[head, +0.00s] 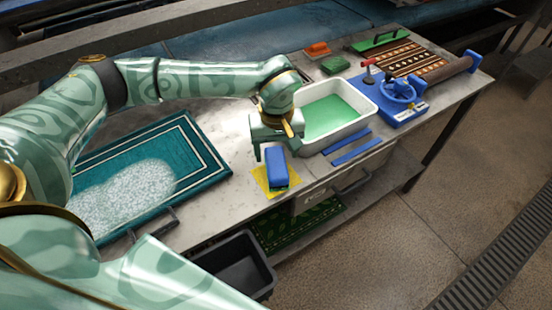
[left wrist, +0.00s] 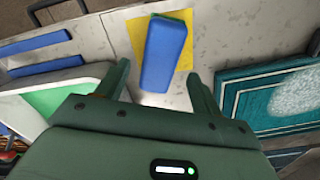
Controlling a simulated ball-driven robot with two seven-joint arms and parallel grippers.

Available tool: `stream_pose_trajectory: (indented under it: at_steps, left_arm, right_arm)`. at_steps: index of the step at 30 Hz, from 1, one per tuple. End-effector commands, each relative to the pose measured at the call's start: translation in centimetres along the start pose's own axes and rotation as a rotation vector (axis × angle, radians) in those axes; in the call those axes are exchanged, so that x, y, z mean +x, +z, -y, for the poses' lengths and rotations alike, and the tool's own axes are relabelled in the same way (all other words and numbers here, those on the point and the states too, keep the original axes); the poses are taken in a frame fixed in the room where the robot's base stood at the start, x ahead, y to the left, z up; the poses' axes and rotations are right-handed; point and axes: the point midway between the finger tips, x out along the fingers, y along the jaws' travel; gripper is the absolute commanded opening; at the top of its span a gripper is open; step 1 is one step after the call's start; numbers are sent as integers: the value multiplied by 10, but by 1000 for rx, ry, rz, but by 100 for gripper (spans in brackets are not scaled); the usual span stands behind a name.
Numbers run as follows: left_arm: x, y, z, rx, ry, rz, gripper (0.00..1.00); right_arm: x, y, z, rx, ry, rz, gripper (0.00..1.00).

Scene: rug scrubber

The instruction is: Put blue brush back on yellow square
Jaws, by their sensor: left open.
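The blue brush (head: 277,168) rests on the yellow square (head: 262,181) near the front edge of the table. In the left wrist view the brush (left wrist: 166,52) lies partly over the yellow square (left wrist: 134,30), and yellow shows on both sides of it. My left gripper (head: 276,152) is just above and behind the brush. Its fingers are open, and the left wrist view shows a gap between the two fingertips (left wrist: 158,82). The brush's near end lies in front of that gap, apart from both fingers. My right gripper is not in view.
A white tub (head: 368,113) with green contents stands right of my left gripper. Two blue strips (head: 357,151) lie in front of it. A teal rug (head: 205,150) with white foam lies at the left. A blue wringer (head: 402,103) stands farther right. A dark bin (head: 242,262) is below the table.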

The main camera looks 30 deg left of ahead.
Motion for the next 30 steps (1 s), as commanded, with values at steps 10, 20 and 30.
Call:
stream_pose_trajectory:
  at_steps: [10,20,30]
  left_arm:
    - [-64,0,0,-1,1,-1,67]
    - [-68,0,0,-1,0,1,67]
    - [-68,0,0,-1,0,1,67]
  right_arm:
    - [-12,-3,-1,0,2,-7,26]
    - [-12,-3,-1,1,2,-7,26]
    - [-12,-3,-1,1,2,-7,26]
